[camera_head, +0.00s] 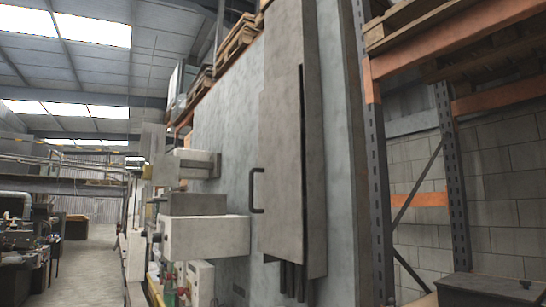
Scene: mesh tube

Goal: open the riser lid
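The riser (316,150) is a tall, narrow grey-brown box fixed upright on a pale grey wall panel. Its lid (281,165) is a long flat panel on the front left. A dark gap runs down the lid's right edge, so the lid looks slightly apart from the box there. A dark C-shaped handle (256,190) sits on the lid's left edge. Several dark pipes or cables (291,278) come out below the riser. My gripper is not in view.
Pale boxes (205,238) stick out from the wall left of the lid. Orange and grey racking (375,150) stands to the right, with a dark chest (488,290) at the lower right. Open floor (88,270) shows at the left, beside machinery (25,235).

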